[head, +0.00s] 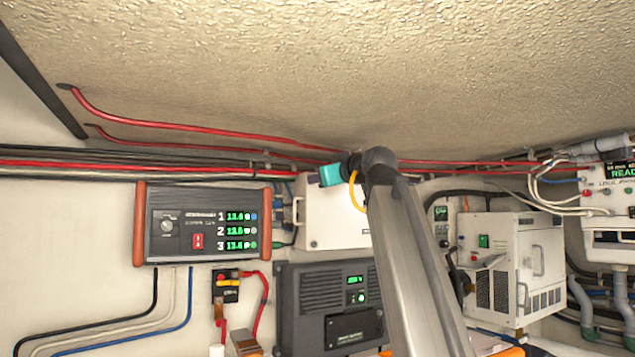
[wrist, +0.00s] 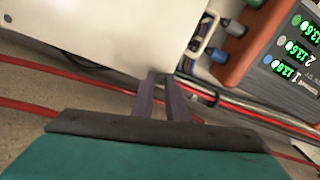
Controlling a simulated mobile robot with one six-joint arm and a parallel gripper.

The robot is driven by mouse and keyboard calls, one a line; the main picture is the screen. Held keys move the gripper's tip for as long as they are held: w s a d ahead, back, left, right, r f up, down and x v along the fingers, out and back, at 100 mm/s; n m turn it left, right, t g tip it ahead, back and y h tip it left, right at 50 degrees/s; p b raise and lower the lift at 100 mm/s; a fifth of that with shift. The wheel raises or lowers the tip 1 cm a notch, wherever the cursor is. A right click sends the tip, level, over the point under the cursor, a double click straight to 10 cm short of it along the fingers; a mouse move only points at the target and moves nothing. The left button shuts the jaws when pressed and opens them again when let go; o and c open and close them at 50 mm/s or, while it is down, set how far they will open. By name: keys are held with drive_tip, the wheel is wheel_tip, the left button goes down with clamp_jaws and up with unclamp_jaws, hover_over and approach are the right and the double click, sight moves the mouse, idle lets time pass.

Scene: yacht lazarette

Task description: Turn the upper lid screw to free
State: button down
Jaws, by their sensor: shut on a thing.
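The white box (head: 327,235) is fixed to the wall left of my arm; its upper part is partly behind my gripper. It also shows in the wrist view (wrist: 95,32), filling the upper left. My gripper (head: 314,180), with a teal body, is at the box's upper edge. In the wrist view its two dark fingers (wrist: 168,80) are close together, with their tips at the box's edge. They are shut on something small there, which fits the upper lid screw. The screw itself is hidden by the fingertips, so its turn cannot be seen.
A dark panel with orange ends and green readouts (head: 205,225) hangs left of the box. Red cables (head: 200,128) run above, close to the gripper. A dark charger unit (head: 325,300) sits below, and a white cabinet (head: 512,265) stands right of my arm.

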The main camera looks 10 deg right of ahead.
drive_tip(key=n, duration=0.5)
drive_tip(key=shift+r+n, duration=0.25)
drive_tip(key=shift+n, duration=0.15)
idle(0.3)
drive_tip(key=c, duration=1.7)
unclamp_jaws()
drive_tip(key=shift+s+a, duration=0.1)
drive_tip(key=shift+c, duration=0.2)
drive_tip(key=shift+f, duration=0.1)
drive_tip(key=shift+s, duration=0.1)
